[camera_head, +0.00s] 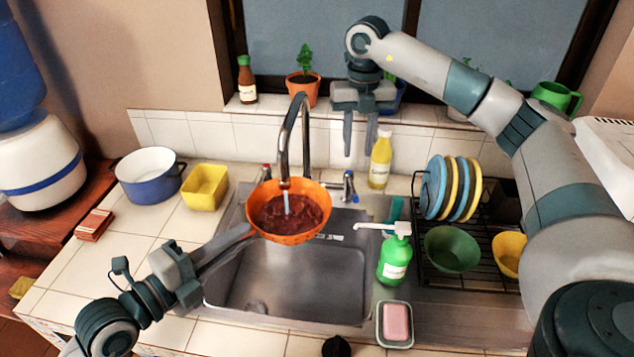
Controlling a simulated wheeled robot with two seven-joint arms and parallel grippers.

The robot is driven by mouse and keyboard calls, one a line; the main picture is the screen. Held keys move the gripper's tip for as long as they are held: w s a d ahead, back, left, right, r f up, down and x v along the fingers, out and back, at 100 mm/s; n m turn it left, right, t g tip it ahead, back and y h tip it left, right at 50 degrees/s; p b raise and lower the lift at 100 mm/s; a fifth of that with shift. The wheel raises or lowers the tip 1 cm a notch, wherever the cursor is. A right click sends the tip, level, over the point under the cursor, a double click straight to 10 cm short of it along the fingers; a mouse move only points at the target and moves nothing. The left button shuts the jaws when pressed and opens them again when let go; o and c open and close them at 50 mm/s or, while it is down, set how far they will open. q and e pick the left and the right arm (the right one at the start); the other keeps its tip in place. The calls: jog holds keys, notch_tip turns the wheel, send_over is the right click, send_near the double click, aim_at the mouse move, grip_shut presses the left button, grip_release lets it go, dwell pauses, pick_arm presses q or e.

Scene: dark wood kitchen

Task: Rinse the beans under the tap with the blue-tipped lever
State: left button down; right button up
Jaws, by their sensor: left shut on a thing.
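An orange bowl-shaped colander (287,238) holds dark red beans (289,212). My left gripper (243,238) is shut on its left rim and holds it over the sink (300,285). The curved metal tap (283,150) is directly above, and a pale stream of water (286,202) falls from it onto the beans. The lever with the blue tip (348,186) is right of the tap; a lever with a red tip (267,172) is left of it. My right gripper (360,150) is raised behind and above the blue-tipped lever, fingers apart and empty.
A green soap pump (394,258) and a soap dish (381,324) stand right of the sink. A yellow bottle (380,160) is close to my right gripper. A dish rack (462,285) holds plates and bowls. A pot (150,178) and yellow bowl (205,187) stand left.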

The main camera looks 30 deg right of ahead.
grip_shut()
jog(key=s+d+f+n+t+y, duration=0.1)
jog(key=s+d+n+y, duration=0.1)
jog(key=d+n, duration=0.3)
jog(key=s+d+f+n+y, duration=0.1)
jog(key=s+d+n+y, duration=0.1)
jog(key=n, duration=1.1)
jog(key=s+d, duration=0.1)
jog(key=d, duration=0.1)
jog(key=shift+d+f+t, duration=0.25)
jog(key=shift+d+t, duration=0.15)
